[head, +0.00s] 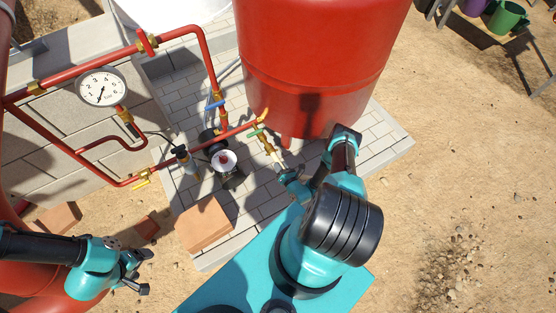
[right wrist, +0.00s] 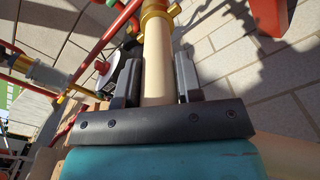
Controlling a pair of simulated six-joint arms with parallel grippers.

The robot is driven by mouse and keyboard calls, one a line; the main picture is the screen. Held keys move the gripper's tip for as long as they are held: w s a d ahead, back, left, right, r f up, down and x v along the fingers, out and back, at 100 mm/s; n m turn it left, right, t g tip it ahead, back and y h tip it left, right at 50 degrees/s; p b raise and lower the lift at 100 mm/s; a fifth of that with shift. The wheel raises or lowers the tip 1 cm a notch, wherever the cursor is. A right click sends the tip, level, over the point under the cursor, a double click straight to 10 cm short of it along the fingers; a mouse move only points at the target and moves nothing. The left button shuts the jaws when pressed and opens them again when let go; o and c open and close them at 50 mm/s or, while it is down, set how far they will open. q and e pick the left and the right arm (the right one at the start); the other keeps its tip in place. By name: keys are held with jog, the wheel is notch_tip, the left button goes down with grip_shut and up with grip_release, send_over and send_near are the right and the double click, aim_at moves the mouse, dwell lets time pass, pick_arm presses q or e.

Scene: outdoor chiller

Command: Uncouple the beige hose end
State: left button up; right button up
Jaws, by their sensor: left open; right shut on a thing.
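The beige hose end (right wrist: 157,55) runs up the middle of the right wrist view into a brass coupling (right wrist: 154,8). In the head view the pale hose end (head: 274,156) shows below a brass fitting (head: 264,143) on the red pipework, near the green-handled valve (head: 255,133). My right gripper (right wrist: 155,75) is shut on the beige hose, one dark finger on each side, just below the brass coupling. In the head view my right gripper (head: 283,170) hides the hose's lower part. My left gripper (head: 145,271) is open and empty at the lower left, well away from the hose.
A red tank (head: 315,60) stands right behind the coupling. Red pipes with a pressure gauge (head: 101,88) and a blue-handled valve (head: 216,104) lie to the left. A terracotta block (head: 203,224) sits on the paving. Open sandy ground (head: 450,160) is at the right.

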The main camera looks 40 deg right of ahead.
jog(key=shift+w+d+r+n, duration=0.15)
jog(key=shift+w+d+r, duration=0.1)
jog(key=shift+w+d, duration=0.25)
jog(key=shift+w+d+r+n, duration=0.2)
jog(key=shift+w+d, duration=0.15)
jog(key=shift+w, duration=0.25)
grip_shut()
jog(key=shift+s+a, duration=0.3)
jog(key=shift+s, duration=0.25)
jog(key=shift+s+a+t, duration=0.15)
jog(key=shift+s+a, duration=0.1)
jog(key=shift+s, duration=0.25)
jog(key=shift+s+a+t, duration=0.15)
jog(key=shift+s+a, duration=0.1)
jog(key=shift+s, duration=0.2)
jog(key=shift+v, duration=1.65)
jog(key=shift+f, duration=0.1)
jog(key=shift+o, duration=2.1)
grip_release()
grip_shut()
